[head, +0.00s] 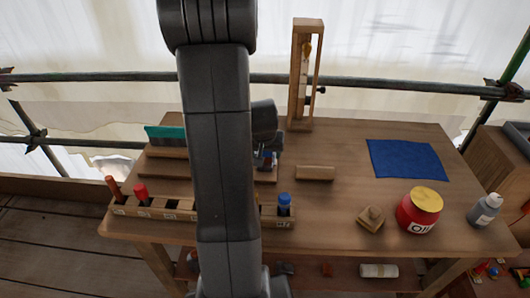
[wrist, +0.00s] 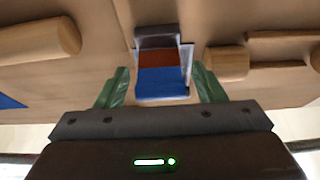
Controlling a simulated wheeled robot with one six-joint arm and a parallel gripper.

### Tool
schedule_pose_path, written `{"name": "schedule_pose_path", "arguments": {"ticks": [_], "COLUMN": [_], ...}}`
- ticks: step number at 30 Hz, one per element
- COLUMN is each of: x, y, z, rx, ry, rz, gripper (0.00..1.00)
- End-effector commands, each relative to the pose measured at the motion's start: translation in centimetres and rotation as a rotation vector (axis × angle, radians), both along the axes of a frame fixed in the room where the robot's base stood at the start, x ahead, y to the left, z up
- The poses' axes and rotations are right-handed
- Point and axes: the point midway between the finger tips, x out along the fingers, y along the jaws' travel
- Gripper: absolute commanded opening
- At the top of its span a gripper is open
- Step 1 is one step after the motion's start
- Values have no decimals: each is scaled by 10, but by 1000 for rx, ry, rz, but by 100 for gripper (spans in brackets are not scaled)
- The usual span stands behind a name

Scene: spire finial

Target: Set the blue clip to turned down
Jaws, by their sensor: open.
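A blue clip (wrist: 162,83) shows in the wrist view, with a reddish-brown band and a dark part beyond it, in a pale metal-like holder. My gripper (wrist: 162,88) is open, with one green finger on each side of the blue part. I cannot tell whether the fingers touch it. Whether the clip is turned up or down is not clear.
A wooden rack (head: 172,209) with handled tools runs along the front left. A wooden block (head: 314,173) lies right of my gripper. A tall wooden frame (head: 293,75) stands behind. A blue cloth (head: 407,160), red pot (head: 417,214) and grey bottle (head: 485,212) are at right.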

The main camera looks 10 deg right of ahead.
Motion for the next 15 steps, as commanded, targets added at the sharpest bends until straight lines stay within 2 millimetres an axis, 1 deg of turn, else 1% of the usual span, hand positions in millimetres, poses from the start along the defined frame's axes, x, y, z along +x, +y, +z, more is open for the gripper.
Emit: {"name": "schedule_pose_path", "arguments": {"ticks": [7, 13, 14, 15], "x": [0, 0, 0, 0], "y": [0, 0, 0, 0], "z": [0, 0, 0, 0], "rx": [0, 0, 0, 0], "ry": [-1, -1, -1, -1], "rz": [0, 0, 0, 0], "gripper": [63, 23, 18, 18]}}
